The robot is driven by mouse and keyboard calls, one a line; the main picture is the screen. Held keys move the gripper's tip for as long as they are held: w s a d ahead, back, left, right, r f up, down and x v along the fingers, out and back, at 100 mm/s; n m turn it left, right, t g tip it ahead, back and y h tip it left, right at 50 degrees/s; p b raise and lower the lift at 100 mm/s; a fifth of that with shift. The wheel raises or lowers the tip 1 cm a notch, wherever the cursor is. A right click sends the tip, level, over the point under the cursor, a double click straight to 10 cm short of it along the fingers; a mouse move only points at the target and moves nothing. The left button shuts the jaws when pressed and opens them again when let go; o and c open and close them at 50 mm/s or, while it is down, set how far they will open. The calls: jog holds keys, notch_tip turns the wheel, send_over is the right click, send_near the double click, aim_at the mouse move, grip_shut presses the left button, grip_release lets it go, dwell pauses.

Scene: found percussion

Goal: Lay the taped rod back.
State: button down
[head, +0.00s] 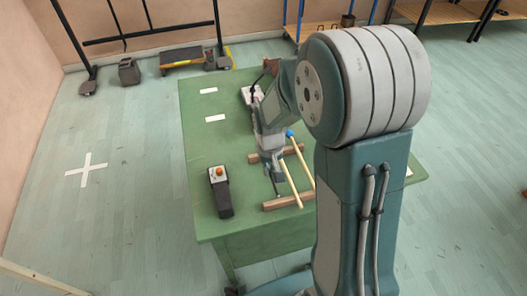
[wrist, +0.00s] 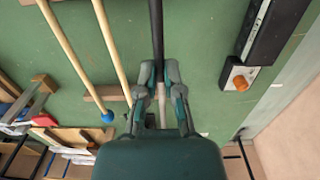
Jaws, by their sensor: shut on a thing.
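The taped rod (wrist: 156,35) is a thin straight rod, black over its far part and pale where it passes between my fingers. My gripper (wrist: 162,75) is shut on it in the wrist view. In the head view my gripper (head: 274,176) is low over the green table, at the left of two pale wooden sticks (head: 291,183). The sticks lie across two brown wooden rails (head: 284,202); the nearer stick in the wrist view (wrist: 110,45) is left of the rod, roughly parallel. Whether the rod touches the rails is hidden.
A black box with an orange button (head: 219,176) stands left of the rails on the green table (head: 200,150). One stick has a blue end (wrist: 107,116). Wooden pieces and a red item (wrist: 44,120) show at the wrist view's left.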

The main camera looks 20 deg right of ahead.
jog(key=shift+w, duration=0.25)
jog(key=shift+s, duration=0.15)
jog(key=shift+f, duration=3.25)
jog(key=shift+f, duration=0.35)
jog(key=c, duration=0.7)
grip_release()
